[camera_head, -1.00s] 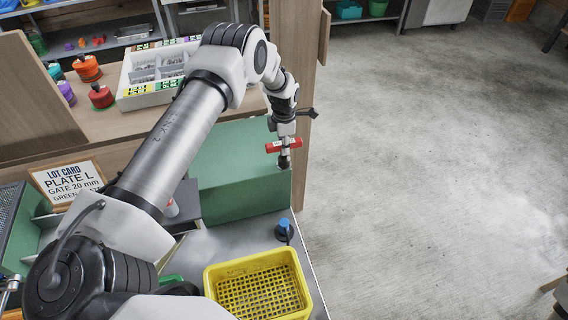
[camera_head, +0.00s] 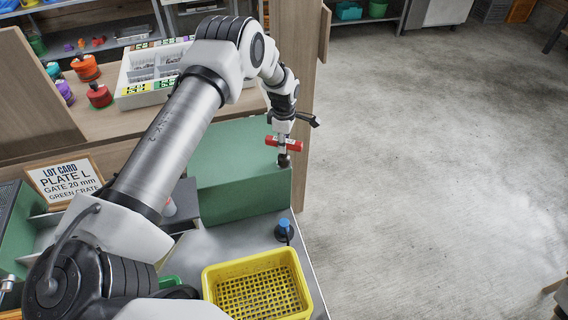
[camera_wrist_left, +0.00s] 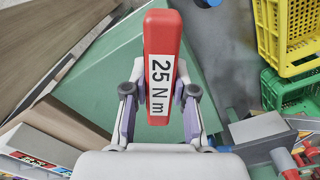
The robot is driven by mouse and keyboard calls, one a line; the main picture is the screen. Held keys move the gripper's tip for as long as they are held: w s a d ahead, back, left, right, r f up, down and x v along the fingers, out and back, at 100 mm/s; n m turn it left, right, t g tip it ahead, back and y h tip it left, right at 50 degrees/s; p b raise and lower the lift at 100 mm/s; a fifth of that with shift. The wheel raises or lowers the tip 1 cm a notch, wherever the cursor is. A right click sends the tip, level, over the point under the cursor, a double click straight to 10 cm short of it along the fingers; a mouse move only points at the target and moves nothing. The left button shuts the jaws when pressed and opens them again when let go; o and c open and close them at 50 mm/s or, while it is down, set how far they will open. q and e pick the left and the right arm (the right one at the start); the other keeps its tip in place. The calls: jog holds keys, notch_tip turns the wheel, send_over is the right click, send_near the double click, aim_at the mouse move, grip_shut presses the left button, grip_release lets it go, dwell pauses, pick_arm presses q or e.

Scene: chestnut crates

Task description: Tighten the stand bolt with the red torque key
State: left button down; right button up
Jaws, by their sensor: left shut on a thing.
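The red torque key (camera_head: 284,143) is in my left gripper (camera_head: 283,136), with its dark lower end pointing down at the right end of a green box-like stand (camera_head: 240,170). I cannot tell whether that end touches anything. In the left wrist view the red handle (camera_wrist_left: 160,50) reads "25 N m" and sits between the fingers of my left gripper (camera_wrist_left: 160,100), over a green surface (camera_wrist_left: 110,75). No stand bolt can be made out; the key and gripper may hide it. My right gripper is not in view.
A yellow basket (camera_head: 209,282) stands at the front, with a small blue-topped item (camera_head: 284,226) behind it. A lot card (camera_head: 65,179) is at left. A white compartment tray (camera_head: 126,101) and red pots (camera_head: 99,96) stand behind. Open floor lies to the right.

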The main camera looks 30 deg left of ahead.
pick_arm(q)
jog(key=shift+r+p, duration=1.2)
jog(key=shift+r, duration=0.5)
jog(key=shift+r, duration=0.1)
notch_tip(320, 180, up, 4)
jog(key=p, duration=0.3)
jog(key=shift+s, duration=0.1)
